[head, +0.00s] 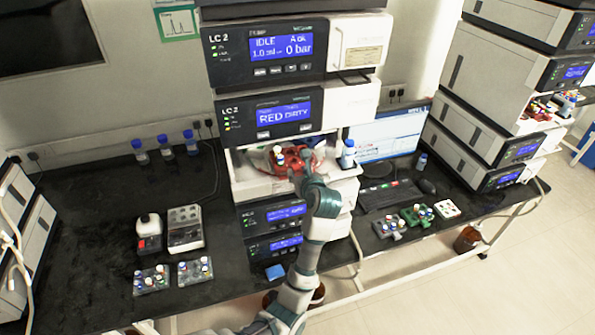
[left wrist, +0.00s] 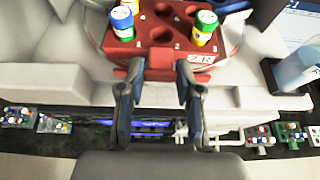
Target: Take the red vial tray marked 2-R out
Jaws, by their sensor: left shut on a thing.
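The red vial tray (left wrist: 160,55) has a label reading 2-R at its front right corner in the left wrist view. It holds a few capped vials, one with a blue cap (left wrist: 122,22) and one with a green cap (left wrist: 205,22); several wells are empty. In the head view the red tray (head: 291,160) sits in the open bay (head: 250,180) of the LC 2 stack, partly hidden by my arm. My left gripper (left wrist: 160,75) is shut on the tray's front edge; it also shows in the head view (head: 308,172). My right gripper is not in view.
A blue-capped bottle (head: 348,153) stands at the bay's right side. Its display above (head: 284,113) reads RED DIRTY. Grey trays (head: 151,279) lie on the bench left; grey, green (head: 416,215) and white trays lie right, near a keyboard (head: 390,193).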

